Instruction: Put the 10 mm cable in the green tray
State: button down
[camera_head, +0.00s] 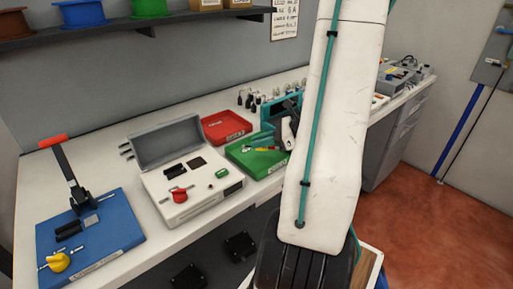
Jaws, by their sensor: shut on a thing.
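The green tray (239,154) stands on the white bench in the middle of the view, right of the grey-lidded box. A small yellow thing with dark and red parts (262,149) lies in it; it is too small to name surely. My gripper (287,133) is at the tray's right side, dark and white, partly behind my own arm. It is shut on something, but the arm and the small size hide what. I cannot make out the 10 mm cable or any size marking.
A red tray (226,127) stands behind the green tray, and a teal holder (270,111) behind my gripper. The open grey-lidded box (165,141) is to the left. A blue lever tool base (105,232) is at far left. Small upright items line the wall.

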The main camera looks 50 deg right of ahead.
aim_at(256, 156)
jog(key=shift+w+d+f, duration=0.1)
jog(key=shift+w+d, duration=0.05)
jog(key=shift+w, duration=0.4)
jog(key=shift+w+d, duration=0.15)
jog(key=shift+w, duration=0.35)
jog(key=shift+f, duration=1.75)
jog(key=shift+f, duration=0.1)
jog(key=c, duration=1.4)
grip_release()
jog(key=shift+o, duration=0.2)
